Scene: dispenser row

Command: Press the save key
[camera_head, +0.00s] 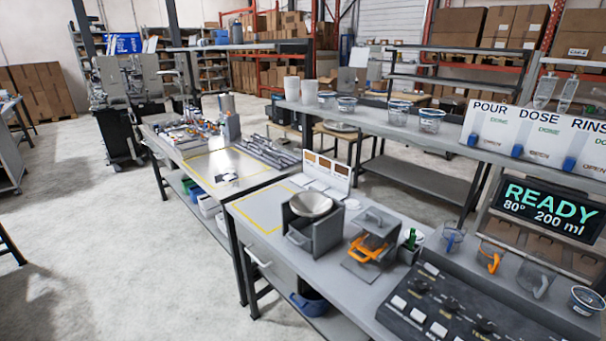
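A dark control panel (466,312) lies on the grey bench at the bottom right, cut off by the lower edge of the picture. It carries several white keys (398,302) along its near left side, another white key (431,268) at its far corner, and dark round knobs (450,303). The small labels are too blurred to tell which key is save. Neither of my grippers is in view.
Behind the panel stand a blue-tinted jug (451,239), an orange-handled jug (490,258) and a grey one (536,279). Left of it are an orange-handled device (368,246) and a bowl (311,204) in a grey stand.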

